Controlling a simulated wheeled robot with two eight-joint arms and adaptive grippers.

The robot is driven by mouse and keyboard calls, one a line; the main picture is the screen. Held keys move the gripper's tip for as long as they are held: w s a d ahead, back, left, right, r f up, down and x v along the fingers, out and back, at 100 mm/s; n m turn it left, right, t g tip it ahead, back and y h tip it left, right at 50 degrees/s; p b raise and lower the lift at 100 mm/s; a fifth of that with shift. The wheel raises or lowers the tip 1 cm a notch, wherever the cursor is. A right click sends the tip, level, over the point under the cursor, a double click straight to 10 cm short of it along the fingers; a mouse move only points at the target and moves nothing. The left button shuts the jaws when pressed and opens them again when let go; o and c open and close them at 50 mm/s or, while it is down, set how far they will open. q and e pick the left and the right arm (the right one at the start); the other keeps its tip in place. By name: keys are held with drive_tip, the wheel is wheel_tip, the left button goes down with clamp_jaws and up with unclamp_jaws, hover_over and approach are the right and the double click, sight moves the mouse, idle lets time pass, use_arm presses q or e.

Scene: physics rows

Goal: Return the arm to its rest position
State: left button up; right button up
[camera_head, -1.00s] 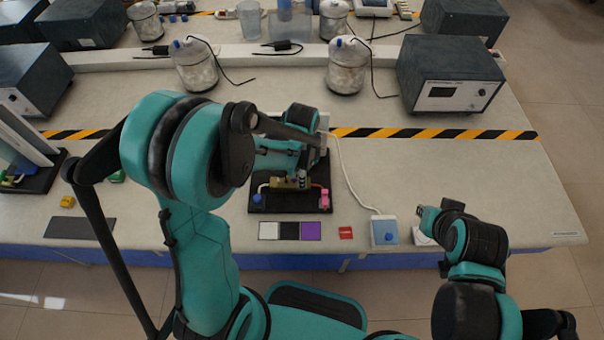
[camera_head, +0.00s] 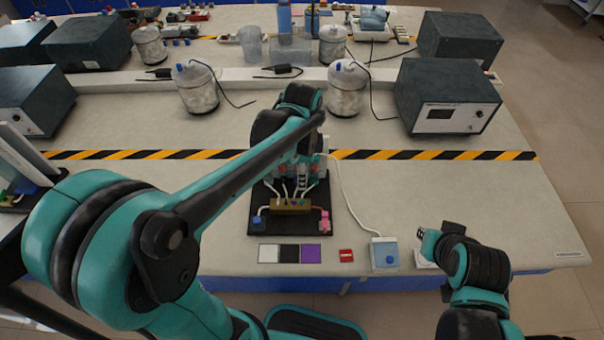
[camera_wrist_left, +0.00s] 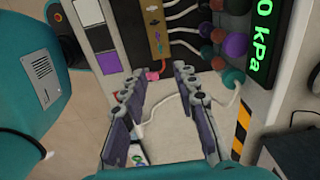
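My left arm comes in from the left, and its wrist is over the back part of the black board (camera_head: 262,226). My left gripper (camera_wrist_left: 157,74) shows in the left wrist view with its two fingers apart and nothing between them.
A display reading kPa (camera_wrist_left: 262,40) stands close to the left gripper. In front of the board lie a white, black and purple card (camera_head: 290,253), a red piece (camera_head: 346,255) and a blue-topped box (camera_head: 385,253). Jars (camera_head: 198,88) and a grey instrument (camera_head: 448,95) stand behind.

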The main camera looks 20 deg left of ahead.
idle(0.4)
use_arm(q)
drive_tip(key=s+a+r+n+t, duration=0.2)
drive_tip(key=s+n+t, duration=0.1)
drive_tip(key=s+n, duration=0.2)
drive_tip(key=s+a+r+n+t, duration=0.1)
drive_tip(key=s+n+t, duration=0.3)
drive_tip(key=n, duration=0.5)
drive_tip(key=shift+s+a+r+n, duration=0.3)
drive_tip(key=shift+s+a+r, duration=0.05)
drive_tip(key=shift+s, duration=0.25)
idle(1.1)
